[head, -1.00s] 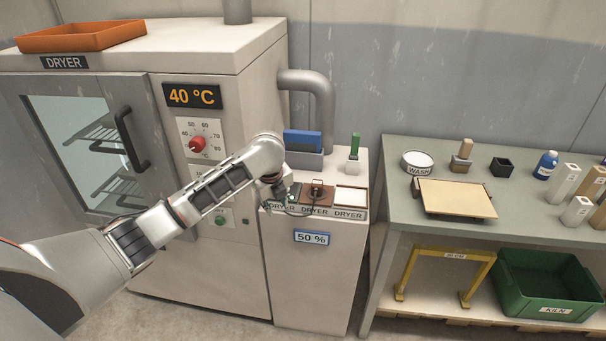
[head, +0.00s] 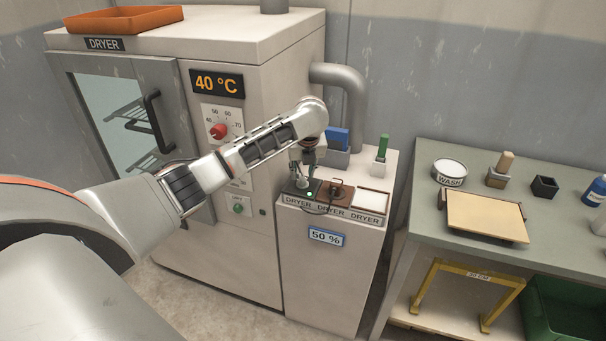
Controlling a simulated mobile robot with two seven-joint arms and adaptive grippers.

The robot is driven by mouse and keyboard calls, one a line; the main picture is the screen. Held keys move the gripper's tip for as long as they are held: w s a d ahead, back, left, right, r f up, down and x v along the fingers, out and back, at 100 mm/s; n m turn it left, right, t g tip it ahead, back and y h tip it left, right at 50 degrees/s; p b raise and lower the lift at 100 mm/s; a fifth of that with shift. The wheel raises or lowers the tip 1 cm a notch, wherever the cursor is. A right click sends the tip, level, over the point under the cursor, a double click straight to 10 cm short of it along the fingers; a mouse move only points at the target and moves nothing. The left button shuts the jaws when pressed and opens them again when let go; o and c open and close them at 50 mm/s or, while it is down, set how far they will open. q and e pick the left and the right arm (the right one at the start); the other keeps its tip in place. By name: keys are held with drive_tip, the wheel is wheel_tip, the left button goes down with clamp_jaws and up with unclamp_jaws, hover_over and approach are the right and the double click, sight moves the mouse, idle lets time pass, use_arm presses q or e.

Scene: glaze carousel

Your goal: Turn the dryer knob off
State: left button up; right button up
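The dryer (head: 262,45) is a pale cabinet with a grey glass door. Its red round knob (head: 218,131) sits on a white dial plate with temperature numbers, below a display (head: 217,83) reading 40 °C. I cannot tell exactly where the knob points. My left gripper (head: 302,178) is to the right of the knob and apart from it, pointing down over a dark tile (head: 297,190) on the smaller cabinet. Its fingers are too small to tell open from shut. My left forearm crosses in front of the dryer and hides part of the panel below the dial. My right gripper is not in view.
The smaller cabinet (head: 325,275) has a 50 % display and also carries a brown tile (head: 337,195) and a white tile (head: 370,201). A grey pipe (head: 353,85) rises behind it. A workbench (head: 430,195) stands at the right. An orange tray (head: 125,18) lies on the dryer.

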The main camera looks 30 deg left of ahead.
use_arm(q)
drive_tip(key=shift+x, duration=0.75)
drive_tip(key=shift+f, duration=0.15)
drive_tip(key=shift+c, duration=0.7)
clamp_jaws()
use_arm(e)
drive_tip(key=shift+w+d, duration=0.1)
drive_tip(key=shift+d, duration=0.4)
